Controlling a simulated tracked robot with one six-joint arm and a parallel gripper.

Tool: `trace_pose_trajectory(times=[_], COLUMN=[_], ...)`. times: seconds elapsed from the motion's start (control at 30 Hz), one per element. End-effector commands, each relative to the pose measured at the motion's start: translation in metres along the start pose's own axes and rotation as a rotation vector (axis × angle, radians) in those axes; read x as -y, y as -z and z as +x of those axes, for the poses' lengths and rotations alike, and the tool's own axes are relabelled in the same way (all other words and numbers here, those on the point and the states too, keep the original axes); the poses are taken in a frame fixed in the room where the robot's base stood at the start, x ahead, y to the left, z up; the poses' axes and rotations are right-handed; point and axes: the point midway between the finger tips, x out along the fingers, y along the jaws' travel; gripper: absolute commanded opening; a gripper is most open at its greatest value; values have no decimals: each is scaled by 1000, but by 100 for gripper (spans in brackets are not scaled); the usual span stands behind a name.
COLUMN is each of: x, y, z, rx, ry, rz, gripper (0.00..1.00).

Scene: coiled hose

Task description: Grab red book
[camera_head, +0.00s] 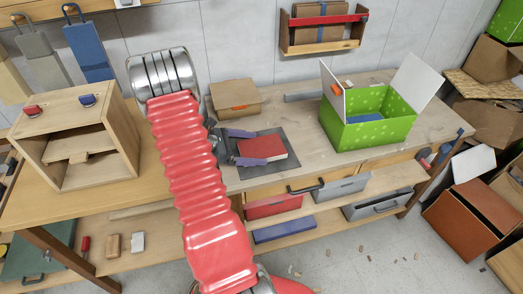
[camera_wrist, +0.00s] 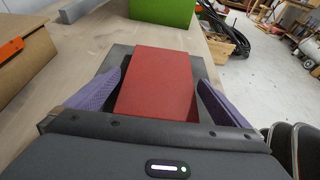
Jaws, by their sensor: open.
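The red book (camera_head: 265,148) lies flat on a dark grey mat (camera_head: 243,170) on the workbench in the head view. It also shows in the wrist view (camera_wrist: 158,82), straight ahead of the wrist and between the fingers. My gripper (camera_head: 243,146) is open, with its purple fingers reaching to the near end of the book. In the wrist view one finger of my gripper (camera_wrist: 158,95) is on each side of the book, with a narrow gap on the right.
A green box (camera_head: 370,132) with open white flaps stands right of the book on the workbench (camera_head: 300,120). A cardboard box (camera_head: 235,97) is behind the mat. A wooden cabinet (camera_head: 120,152) stands at the left. Bare bench lies between mat and green box.

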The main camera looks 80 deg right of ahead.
Motion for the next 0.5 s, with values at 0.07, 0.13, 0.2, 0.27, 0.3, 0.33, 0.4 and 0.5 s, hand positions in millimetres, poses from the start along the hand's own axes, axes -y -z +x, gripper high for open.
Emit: trace_pose_trajectory(times=[0.07, 0.13, 0.2, 0.27, 0.3, 0.33, 0.4, 0.5], x=[0, 0, 0, 0, 0, 0, 0, 0], y=[0, 0, 0, 0, 0, 0, 0, 0], z=[0, 0, 0, 0, 0, 0, 0, 0], rx=[0, 0, 0, 0, 0, 0, 0, 0], ry=[0, 0, 0, 0, 0, 0, 1, 1], rz=[0, 0, 0, 0, 0, 0, 0, 0], gripper=[100, 100, 100, 100, 100, 100, 99, 92])
